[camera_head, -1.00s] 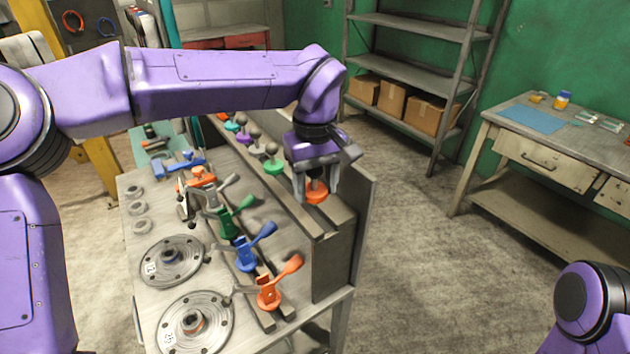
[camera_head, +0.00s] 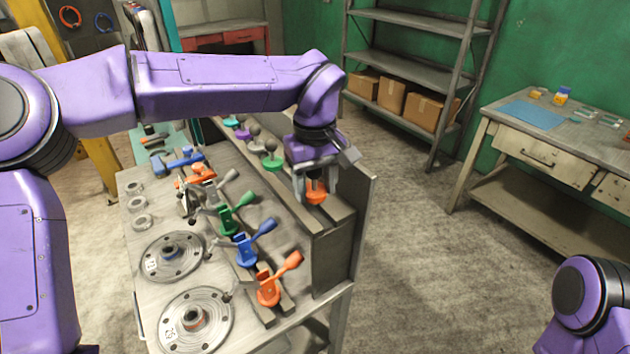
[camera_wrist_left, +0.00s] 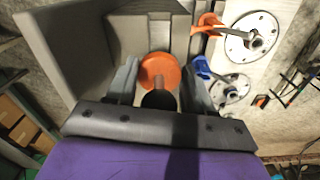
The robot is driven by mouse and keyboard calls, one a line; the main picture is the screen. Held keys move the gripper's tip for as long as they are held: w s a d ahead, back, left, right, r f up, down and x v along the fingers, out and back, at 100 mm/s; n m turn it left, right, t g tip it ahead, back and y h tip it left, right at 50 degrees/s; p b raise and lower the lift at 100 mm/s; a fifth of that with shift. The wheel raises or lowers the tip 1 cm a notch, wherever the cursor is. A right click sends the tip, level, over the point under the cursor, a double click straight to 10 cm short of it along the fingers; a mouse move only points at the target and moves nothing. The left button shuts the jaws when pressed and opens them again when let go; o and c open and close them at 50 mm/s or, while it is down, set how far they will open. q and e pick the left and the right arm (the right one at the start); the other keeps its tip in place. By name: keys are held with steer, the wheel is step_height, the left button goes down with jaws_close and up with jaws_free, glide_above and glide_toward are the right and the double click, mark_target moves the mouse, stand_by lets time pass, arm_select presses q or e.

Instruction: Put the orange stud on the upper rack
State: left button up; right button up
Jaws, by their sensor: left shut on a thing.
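My left gripper (camera_head: 316,188) is shut on the orange stud (camera_head: 316,196), with one finger on each side of it. The stud's orange disc (camera_wrist_left: 160,70) and dark round knob show between the fingers in the left wrist view. They are at the near end of the upper rack (camera_head: 335,218), a grey ledge along the bench's right side. A green stud (camera_head: 272,163) and a purple stud (camera_head: 243,133) stand farther back on this rack. I cannot tell whether the orange stud touches the rack. My right gripper is out of view.
Toggle clamps, green (camera_head: 229,222), blue (camera_head: 246,252) and orange (camera_head: 270,290), stand on the bench left of and below the rack. Two round flanges (camera_head: 168,258) lie farther left. A tall panel (camera_head: 362,225) borders the rack's right. Open floor lies beyond it.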

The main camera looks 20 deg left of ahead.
arm_select(q)
steer(key=shift+f+b, duration=0.65)
steer(key=shift+f, duration=1.15)
steer(key=o, duration=0.8)
step_height(320, 180, up, 5)
steer(key=p, duration=0.6)
steer(key=shift+r+p, duration=0.15)
steer(key=shift+p, duration=0.15)
steer(key=shift+r+p, duration=0.7)
steer(key=shift+r, duration=0.5)
